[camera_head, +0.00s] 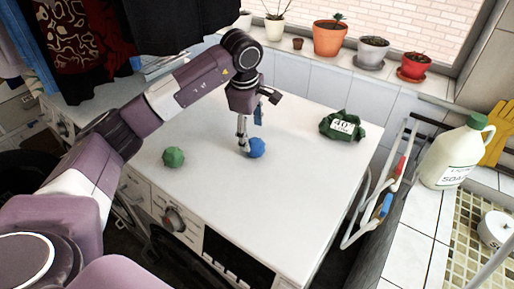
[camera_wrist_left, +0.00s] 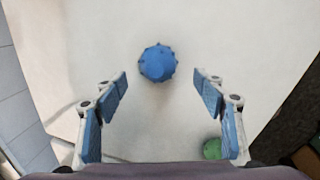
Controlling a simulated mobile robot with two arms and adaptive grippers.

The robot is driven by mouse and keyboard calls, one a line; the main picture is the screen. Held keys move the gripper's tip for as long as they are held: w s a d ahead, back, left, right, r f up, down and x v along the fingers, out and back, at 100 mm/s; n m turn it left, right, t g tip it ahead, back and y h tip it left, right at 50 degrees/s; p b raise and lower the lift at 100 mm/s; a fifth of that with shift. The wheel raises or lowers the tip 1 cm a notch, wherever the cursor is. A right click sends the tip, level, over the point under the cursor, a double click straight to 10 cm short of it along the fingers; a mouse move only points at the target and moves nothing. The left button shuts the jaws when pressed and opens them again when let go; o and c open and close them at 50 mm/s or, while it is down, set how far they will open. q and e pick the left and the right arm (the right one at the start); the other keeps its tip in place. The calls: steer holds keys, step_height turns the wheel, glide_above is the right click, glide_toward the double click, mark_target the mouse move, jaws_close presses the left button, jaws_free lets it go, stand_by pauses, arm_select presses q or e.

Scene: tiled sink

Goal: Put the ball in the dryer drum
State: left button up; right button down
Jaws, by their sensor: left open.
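A blue knobbly ball (camera_head: 256,147) rests on the white machine top (camera_head: 300,180). A green faceted ball (camera_head: 173,157) lies near the front left edge of that top. My left gripper (camera_head: 244,143) points down right beside the blue ball. In the left wrist view its open fingers (camera_wrist_left: 160,92) have nothing between them. The blue ball (camera_wrist_left: 157,63) is just beyond the fingertips, roughly centred, and the green ball (camera_wrist_left: 212,148) is behind the right finger. The dark round machine front (camera_head: 182,250) shows only in part at the bottom; the drum's inside is not visible. My right gripper is out of view.
A dark green bag (camera_head: 342,126) lies at the back right of the top. Potted plants (camera_head: 330,38) line the sill. A white rack (camera_head: 388,185) and a soap jug (camera_head: 458,152) stand right. Dark clothes (camera_head: 85,45) hang left.

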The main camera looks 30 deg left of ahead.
mark_target(254, 141)
arm_select(q)
steer(key=shift+s+f+p, duration=0.1)
steer(key=shift+f+p, duration=0.35)
steer(key=shift+f, duration=0.15)
steer(key=f+p, duration=0.1)
steer(key=f, duration=0.1)
steer(key=w+f+p, duration=0.1)
steer(key=f, duration=0.1)
steer(key=shift+w+f+p, duration=0.1)
steer(key=shift+w+p, duration=0.1)
steer(key=shift+p, duration=0.1)
steer(key=shift+w+f, duration=0.1)
steer(key=shift+f, duration=0.25)
steer(key=c, duration=1.4)
steer(key=shift+r, duration=0.1)
